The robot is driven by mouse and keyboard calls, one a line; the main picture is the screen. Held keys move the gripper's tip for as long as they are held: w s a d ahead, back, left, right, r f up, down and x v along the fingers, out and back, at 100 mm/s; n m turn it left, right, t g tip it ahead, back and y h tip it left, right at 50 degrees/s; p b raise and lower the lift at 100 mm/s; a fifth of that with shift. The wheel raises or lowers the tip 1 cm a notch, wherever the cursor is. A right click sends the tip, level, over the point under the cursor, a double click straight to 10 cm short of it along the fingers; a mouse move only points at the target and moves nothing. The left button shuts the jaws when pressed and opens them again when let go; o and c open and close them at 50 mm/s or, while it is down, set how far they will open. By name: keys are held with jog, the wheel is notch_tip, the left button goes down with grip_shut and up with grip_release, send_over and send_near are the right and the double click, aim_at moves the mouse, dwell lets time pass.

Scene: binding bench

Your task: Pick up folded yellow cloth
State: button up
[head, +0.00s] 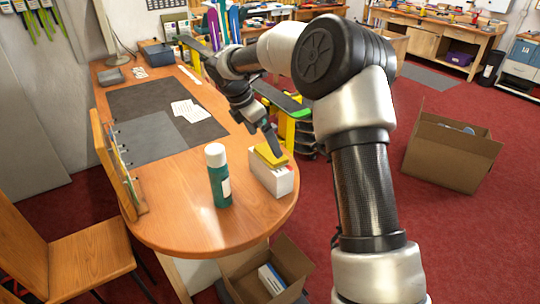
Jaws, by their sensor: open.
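The folded yellow cloth (268,152) lies on top of a white box (277,181) near the rounded end of the wooden table (169,237). My gripper (272,143) points down at the cloth, with its fingertips at or just above it. Touching or apart, I cannot tell. The sensed jaws are open, though the finger gap is hard to see from this side. Part of the cloth is hidden behind the fingers.
A green bottle (219,178) with a white cap stands left of the white box. A dark mat (150,113) with papers lies farther back. Open cardboard boxes stand on the floor below the table (240,268) and at the right (446,155).

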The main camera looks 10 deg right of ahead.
aim_at(270, 152)
jog(key=shift+x, duration=2.7)
jog(key=c, duration=0.8)
jog(key=shift+r, duration=5.05)
